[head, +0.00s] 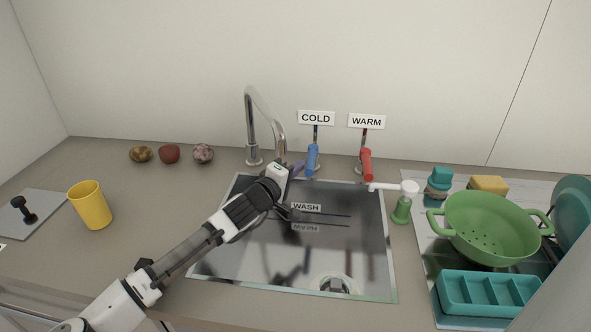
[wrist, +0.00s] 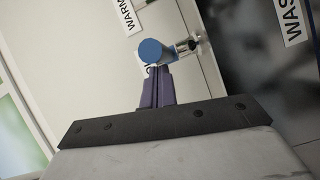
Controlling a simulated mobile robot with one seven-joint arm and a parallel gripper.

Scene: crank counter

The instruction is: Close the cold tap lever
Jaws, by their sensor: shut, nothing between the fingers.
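The cold tap lever (head: 312,158) is blue and stands under the COLD sign (head: 316,118) behind the sink. In the wrist view its round blue end (wrist: 152,51) is just beyond my fingertips, close to or touching them; I cannot tell which. My gripper (head: 298,167) is just left of the lever in the head view. Its purple fingers (wrist: 157,72) are shut together with nothing between them. Part of the lever's metal base (wrist: 188,46) shows beside the blue end.
The red warm lever (head: 366,164) stands to the right, under the WARM sign (head: 366,121). A curved metal faucet (head: 250,130) rises to the left of my gripper. A green soap dispenser (head: 402,208) and a green colander (head: 494,232) are right of the sink (head: 350,245). A yellow cup (head: 90,205) stands left.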

